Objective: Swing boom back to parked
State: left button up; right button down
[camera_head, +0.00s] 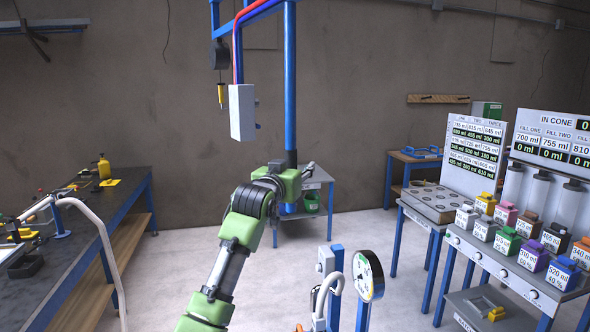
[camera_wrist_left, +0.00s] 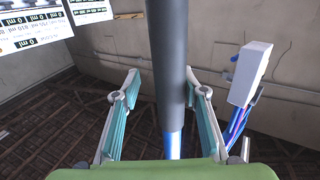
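The blue boom (camera_head: 258,12) runs across the top of the head view, with red and blue hoses along it. A blue vertical bar (camera_head: 290,75) hangs in line with it and has a dark lower sleeve (camera_head: 291,158). My left gripper (camera_head: 293,168) is at this sleeve. In the left wrist view, the gripper's two fingers (camera_wrist_left: 162,110) stand apart on either side of the dark sleeve (camera_wrist_left: 168,60), with a gap visible on both sides. A light grey box (camera_head: 242,112) hangs left of the bar; it also shows in the left wrist view (camera_wrist_left: 250,73). My right gripper is not in view.
A small table with a green bin (camera_head: 311,203) is behind my gripper. A round dial (camera_head: 368,276) stands at front. Labelled containers (camera_head: 503,242) and display boards (camera_head: 473,155) are at right.

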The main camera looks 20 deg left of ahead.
pick_arm(q)
jog(key=s, duration=1.2)
jog(key=shift+a, duration=0.3)
